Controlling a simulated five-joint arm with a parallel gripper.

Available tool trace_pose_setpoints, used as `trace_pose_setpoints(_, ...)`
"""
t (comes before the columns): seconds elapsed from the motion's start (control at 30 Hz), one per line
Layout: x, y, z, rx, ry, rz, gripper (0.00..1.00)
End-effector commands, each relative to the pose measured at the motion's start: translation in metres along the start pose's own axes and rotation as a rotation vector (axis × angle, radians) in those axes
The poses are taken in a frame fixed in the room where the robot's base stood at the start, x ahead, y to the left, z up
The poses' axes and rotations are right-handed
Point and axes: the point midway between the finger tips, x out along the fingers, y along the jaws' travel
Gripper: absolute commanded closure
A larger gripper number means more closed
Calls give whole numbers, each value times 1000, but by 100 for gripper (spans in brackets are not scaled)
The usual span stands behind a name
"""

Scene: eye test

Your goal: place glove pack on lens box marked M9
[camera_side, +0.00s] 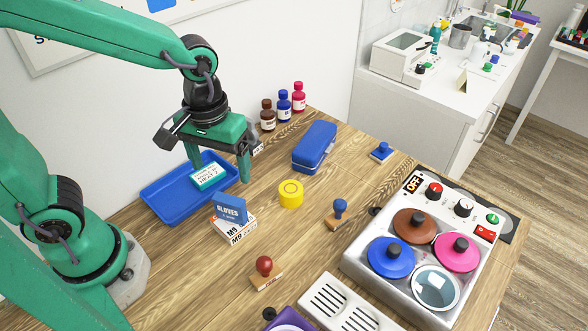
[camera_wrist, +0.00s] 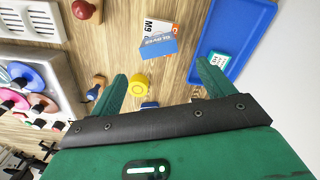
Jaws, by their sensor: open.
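The glove pack (camera_side: 230,209) is a small blue box with GLOVES on its face. It sits on the lens box marked M9 (camera_side: 239,235), a white and orange carton lying on the wooden table, and looks tilted up. In the wrist view the glove pack (camera_wrist: 158,45) overlaps the lens box (camera_wrist: 151,27), whose M9 mark shows beside it. My gripper (camera_side: 219,172) is open and empty, behind and above the pack in the side view. In the wrist view, my gripper's fingers (camera_wrist: 162,72) stand apart, with the pack beyond them and not touched.
A blue tray (camera_side: 160,195) holds a teal box (camera_side: 208,177) left of the pack. A yellow roll (camera_side: 291,194), a blue case (camera_side: 314,147), stamps (camera_side: 265,272) and bottles (camera_side: 299,98) stand around. A panel with coloured lids (camera_side: 415,225) fills the right. Some table near the roll is clear.

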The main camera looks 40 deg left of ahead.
Motion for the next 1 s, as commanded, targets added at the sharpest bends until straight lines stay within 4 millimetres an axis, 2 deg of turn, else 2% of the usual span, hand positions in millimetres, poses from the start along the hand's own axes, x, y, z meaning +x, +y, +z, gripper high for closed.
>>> trace_pose_setpoints(0.27, -28, -24, -6, 86, 105, 67, 19)
trace_pose_setpoints(0.6, -69, -70, -6, 265, 335, 111, 19)
trace_pose_setpoints(0.8, -83, -88, -2, 342, 437, 96, 19)
trace_pose_setpoints(1.0, -87, -94, 0, 372, 472, 85, 19)
